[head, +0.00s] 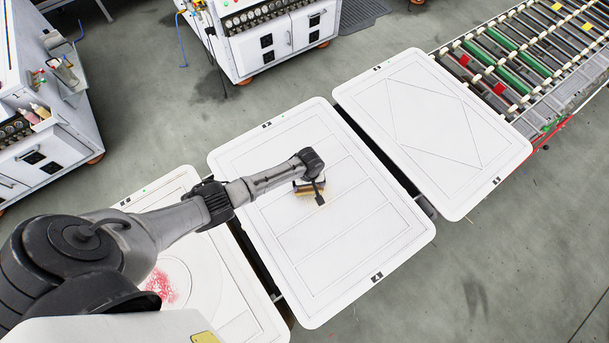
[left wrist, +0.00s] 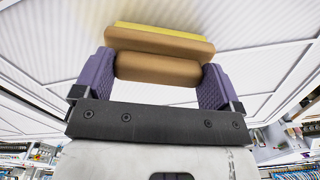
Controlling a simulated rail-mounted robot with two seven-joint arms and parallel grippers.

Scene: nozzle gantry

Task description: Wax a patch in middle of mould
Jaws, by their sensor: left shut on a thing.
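The middle mould (head: 330,255) is a white rounded slab with grooved lines, lying between two other moulds in the head view. My left gripper (head: 311,188) is over its middle, slightly towards the upper part. In the left wrist view the left gripper's purple fingers (left wrist: 157,72) are shut on a wooden-backed brush or pad (left wrist: 150,66) with a yellow face (left wrist: 160,31). The yellow face points towards the white mould surface; I cannot tell whether it touches. The arm and wrist hide part of the mould. My right gripper is not in view.
A left mould (head: 235,297) carries a red speckled patch (head: 160,287). A right mould (head: 425,120) has a diamond-like outline. A roller conveyor (head: 535,55) stands at upper right. White cabinets (head: 270,40) stand at the back and left. Grey floor is open at lower right.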

